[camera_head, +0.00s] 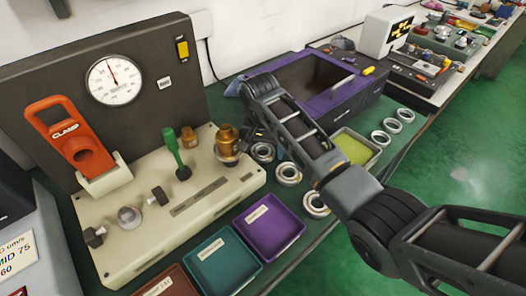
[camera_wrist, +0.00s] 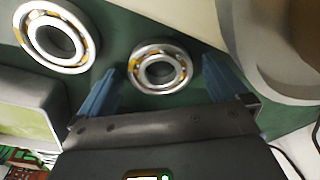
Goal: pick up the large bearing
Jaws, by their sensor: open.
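In the wrist view my gripper (camera_wrist: 171,60) is open. Its two blue fingers stand on either side of a silver bearing ring (camera_wrist: 160,72) with brass-coloured balls, with a gap on both sides. A second bearing ring (camera_wrist: 88,45) lies to the upper left and looks larger in this view. In the head view three rings lie in a row beside the beige machine: a far one (camera_head: 262,152), a middle one (camera_head: 288,174) and a near one (camera_head: 312,206), partly behind my arm. My gripper is mostly hidden behind my arm near the far ring.
The beige machine (camera_head: 190,205) with brass fitting (camera_head: 228,143) stands close left of the rings. A tray with a yellow-green pad (camera_head: 357,147) lies right of my arm. Several more rings (camera_head: 380,138) lie beyond it. Purple (camera_head: 268,228) and teal (camera_head: 222,262) trays are in front.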

